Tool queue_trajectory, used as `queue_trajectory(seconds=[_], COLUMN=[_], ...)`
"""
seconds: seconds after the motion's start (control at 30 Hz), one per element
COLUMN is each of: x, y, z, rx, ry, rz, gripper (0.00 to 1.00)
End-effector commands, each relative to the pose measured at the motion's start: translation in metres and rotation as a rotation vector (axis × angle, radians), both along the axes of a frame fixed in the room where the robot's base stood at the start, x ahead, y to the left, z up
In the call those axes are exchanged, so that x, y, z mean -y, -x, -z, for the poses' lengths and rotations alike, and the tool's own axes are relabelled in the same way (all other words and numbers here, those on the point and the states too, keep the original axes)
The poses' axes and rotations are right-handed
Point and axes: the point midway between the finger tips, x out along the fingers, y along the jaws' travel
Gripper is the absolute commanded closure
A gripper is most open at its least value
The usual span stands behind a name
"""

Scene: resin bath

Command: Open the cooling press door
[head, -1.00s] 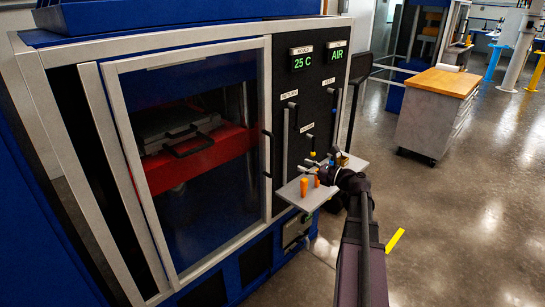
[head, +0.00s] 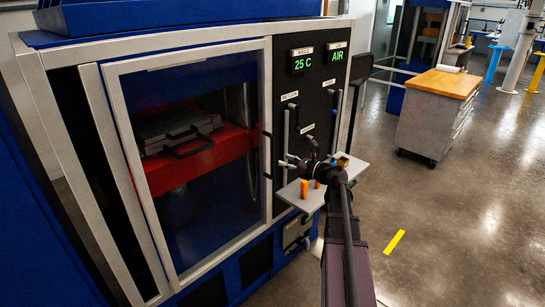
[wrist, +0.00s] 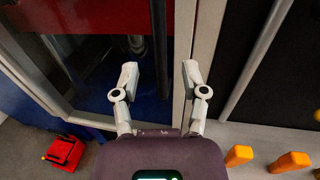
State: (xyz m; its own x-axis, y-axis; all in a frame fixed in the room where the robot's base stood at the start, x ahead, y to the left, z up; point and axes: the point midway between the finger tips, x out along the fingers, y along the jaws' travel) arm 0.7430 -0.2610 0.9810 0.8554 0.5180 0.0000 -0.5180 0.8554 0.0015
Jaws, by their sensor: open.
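The cooling press door (head: 190,165) is a dark glass pane in a light grey frame, and it looks closed. Its dark upright handle (head: 267,155) is on the right side of the frame. My gripper (head: 287,163) is just right of the handle in the head view. In the wrist view my gripper (wrist: 158,80) is open, fingers spread, facing the door frame (wrist: 186,40). A dark upright bar, apparently the handle (wrist: 158,40), shows between the fingertips. I cannot tell how far beyond them it is, and no contact is visible.
A small grey shelf (head: 300,199) with orange pegs juts out below my gripper. The control panel (head: 318,100) with levers is right of the door. A wood-topped cabinet (head: 435,115) stands at right. The floor in front is open, with a yellow strip (head: 394,242).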

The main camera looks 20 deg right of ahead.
Motion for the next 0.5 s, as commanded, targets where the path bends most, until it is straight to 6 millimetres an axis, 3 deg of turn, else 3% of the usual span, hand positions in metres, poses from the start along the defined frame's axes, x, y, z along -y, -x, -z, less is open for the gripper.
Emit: queue_trajectory(seconds=[0.2, 0.5], x=[-0.017, -0.03], y=[-0.03, -0.051], z=[0.0, 0.0], rx=[0.0, 0.0], ry=[0.0, 0.0], rz=[-0.001, 0.001], gripper=[0.43, 0.43])
